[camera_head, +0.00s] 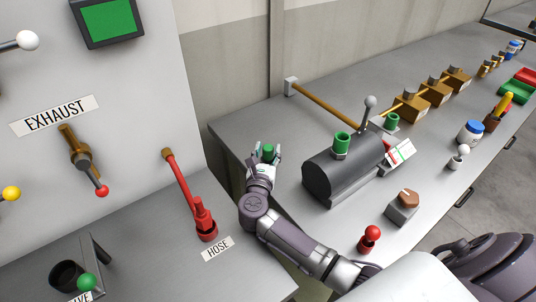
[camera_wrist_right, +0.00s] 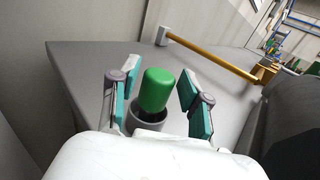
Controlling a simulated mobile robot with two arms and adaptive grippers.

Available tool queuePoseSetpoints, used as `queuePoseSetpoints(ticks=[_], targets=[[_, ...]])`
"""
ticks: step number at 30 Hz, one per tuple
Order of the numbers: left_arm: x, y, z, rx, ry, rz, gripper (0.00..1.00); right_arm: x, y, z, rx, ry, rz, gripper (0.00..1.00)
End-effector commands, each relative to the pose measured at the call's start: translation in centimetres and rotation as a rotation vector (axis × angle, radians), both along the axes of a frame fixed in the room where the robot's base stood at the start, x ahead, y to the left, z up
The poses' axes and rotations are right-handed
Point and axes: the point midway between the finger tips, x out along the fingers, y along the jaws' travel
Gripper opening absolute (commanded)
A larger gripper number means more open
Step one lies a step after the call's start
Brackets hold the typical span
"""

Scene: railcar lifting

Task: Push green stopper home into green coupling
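The green stopper (camera_head: 268,151) is a small rounded green cylinder. It stands upright in a grey cup-like holder (camera_wrist_right: 149,118) near the bench's left end. My right gripper (camera_head: 263,158) is at it. In the right wrist view the stopper (camera_wrist_right: 157,90) is between the two spread fingers, with gaps beside it, so the gripper is open around it. A hollow green cylinder (camera_head: 342,142), which looks like the green coupling, stands on top of the dark tank (camera_head: 345,170), right of my right gripper. My left gripper is not in view.
A brown pipe (camera_head: 325,104) runs behind the tank toward several brass blocks (camera_head: 410,105). A grey lever (camera_head: 367,110) rises behind the tank. A white card (camera_head: 399,152), another green ring (camera_head: 392,121) and a red knob (camera_head: 371,234) are nearby. A red hose fitting (camera_head: 204,219) stands left.

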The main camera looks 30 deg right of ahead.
Motion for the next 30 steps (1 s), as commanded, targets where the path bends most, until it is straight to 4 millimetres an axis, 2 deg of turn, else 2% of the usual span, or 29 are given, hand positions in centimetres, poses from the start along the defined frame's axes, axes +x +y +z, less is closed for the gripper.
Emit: queuePoseSetpoints(ticks=[1, 7, 17, 20, 30], targets=[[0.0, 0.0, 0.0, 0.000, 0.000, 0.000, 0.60, 0.0, 0.0, 0.0, 0.000, 0.000, 0.000, 0.33], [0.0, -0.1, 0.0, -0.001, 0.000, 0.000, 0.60, 0.0, 0.0, 0.0, 0.000, 0.000, 0.000, 0.00], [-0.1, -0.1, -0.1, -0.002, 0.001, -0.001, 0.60, 0.0, 0.1, 0.7, 0.002, -0.003, 0.000, 0.00], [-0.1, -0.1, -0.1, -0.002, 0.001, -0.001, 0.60, 0.0, 0.1, 2.1, 0.005, -0.005, -0.001, 0.00], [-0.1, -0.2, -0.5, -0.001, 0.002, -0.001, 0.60, 0.0, 0.0, 8.6, 0.003, -0.006, -0.001, 0.00]])
